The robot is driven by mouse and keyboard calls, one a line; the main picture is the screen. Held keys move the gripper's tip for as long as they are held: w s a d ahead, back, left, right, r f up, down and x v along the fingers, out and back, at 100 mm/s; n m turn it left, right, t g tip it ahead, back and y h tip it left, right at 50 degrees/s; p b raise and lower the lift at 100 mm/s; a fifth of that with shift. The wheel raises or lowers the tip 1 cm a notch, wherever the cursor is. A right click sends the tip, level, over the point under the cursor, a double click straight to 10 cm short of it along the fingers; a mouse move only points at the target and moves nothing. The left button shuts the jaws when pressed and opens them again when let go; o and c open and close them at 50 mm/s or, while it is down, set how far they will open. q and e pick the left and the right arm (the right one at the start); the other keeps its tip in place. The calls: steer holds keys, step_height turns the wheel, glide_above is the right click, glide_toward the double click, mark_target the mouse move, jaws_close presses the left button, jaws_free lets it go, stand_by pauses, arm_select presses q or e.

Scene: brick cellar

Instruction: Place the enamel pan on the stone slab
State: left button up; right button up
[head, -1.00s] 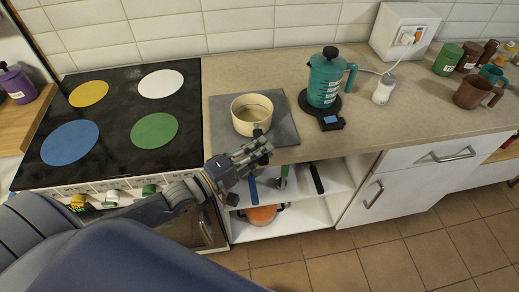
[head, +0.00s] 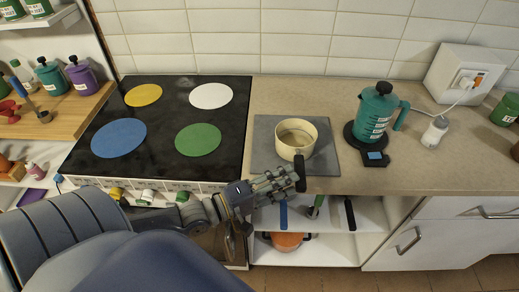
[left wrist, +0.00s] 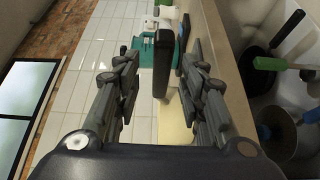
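The cream enamel pan (head: 296,132) appears upright over the grey stone slab (head: 264,150), within its outline. I cannot tell whether its base rests fully on the slab. Its dark handle (head: 301,176) points toward me over the counter's front edge. My left gripper (head: 288,184) is at the handle, left of and in front of the pan. In the left wrist view the gripper (left wrist: 160,72) has its fingers apart, the handle (left wrist: 161,62) showing between them with gaps on both sides. A cream part of the pan (left wrist: 174,122) shows below it. My right gripper is not seen.
A teal pot (head: 376,112) stands on a dark round base right of the slab, near a white jar (head: 434,132). The black hob (head: 165,125) is to the left. Below the counter, an open shelf holds hanging utensils and an orange pot (head: 287,241). Counter right of the slab is partly clear.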

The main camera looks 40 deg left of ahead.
arm_select(q)
steer(key=v, duration=0.7)
steer(key=shift+s+a+b, duration=0.15)
steer(key=shift+s+b, duration=0.15)
stand_by(0.3)
